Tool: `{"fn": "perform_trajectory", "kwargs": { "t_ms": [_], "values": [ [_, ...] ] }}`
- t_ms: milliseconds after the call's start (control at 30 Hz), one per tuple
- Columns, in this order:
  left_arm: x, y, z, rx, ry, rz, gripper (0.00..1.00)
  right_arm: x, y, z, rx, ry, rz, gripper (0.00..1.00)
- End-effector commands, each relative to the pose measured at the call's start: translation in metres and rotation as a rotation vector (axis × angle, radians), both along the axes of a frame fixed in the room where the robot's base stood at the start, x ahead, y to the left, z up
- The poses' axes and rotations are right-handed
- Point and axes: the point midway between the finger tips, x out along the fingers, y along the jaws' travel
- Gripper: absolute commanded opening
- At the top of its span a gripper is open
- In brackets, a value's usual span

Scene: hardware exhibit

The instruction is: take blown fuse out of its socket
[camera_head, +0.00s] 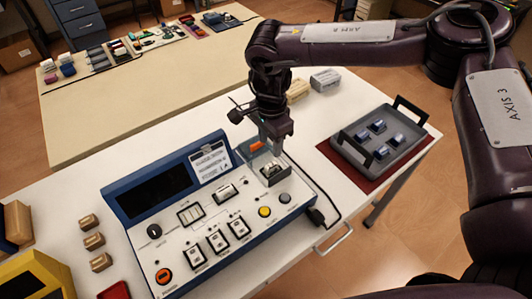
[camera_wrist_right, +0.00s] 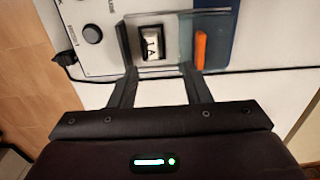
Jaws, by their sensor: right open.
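The fuse (camera_head: 271,171) sits in its socket near the top right corner of the blue-edged test panel (camera_head: 200,257). In the right wrist view it is a pale block (camera_wrist_right: 152,42) with dark marks on its face, in a dark frame. My right gripper (camera_head: 273,146) points down just above the socket, close to the fuse. In the right wrist view its open fingers (camera_wrist_right: 160,72) stand on either side of the fuse's line, with nothing between them. Whether they touch the socket's surround cannot be told. My left gripper is not in view.
An orange tab (camera_wrist_right: 200,48) is beside the socket; a dark cable runs along the panel's right edge. A grey tray (camera_head: 350,146) with several small blocks lies on a red mat (camera_head: 335,160) at right. Two small boxes (camera_head: 325,80) stand behind. Wooden blocks (camera_head: 95,241) lie at left.

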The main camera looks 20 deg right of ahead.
Motion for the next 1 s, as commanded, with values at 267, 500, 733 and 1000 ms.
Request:
{"fn": "perform_trajectory", "kwargs": {
  "t_ms": [267, 500, 733, 1000],
  "values": [
    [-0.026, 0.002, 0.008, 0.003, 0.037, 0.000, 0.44, -0.003, -0.001, -0.027, -0.001, 0.004, 0.000, 0.44],
    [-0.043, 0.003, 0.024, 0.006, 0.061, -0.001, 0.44, -0.009, -0.005, -0.061, -0.003, 0.003, 0.000, 0.44],
    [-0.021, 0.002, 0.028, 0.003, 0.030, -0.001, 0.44, -0.008, -0.005, -0.077, -0.001, 0.001, 0.000, 0.44],
    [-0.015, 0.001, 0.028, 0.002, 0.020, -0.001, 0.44, -0.008, -0.005, -0.077, -0.001, 0.001, 0.000, 0.28]
  ]
}}
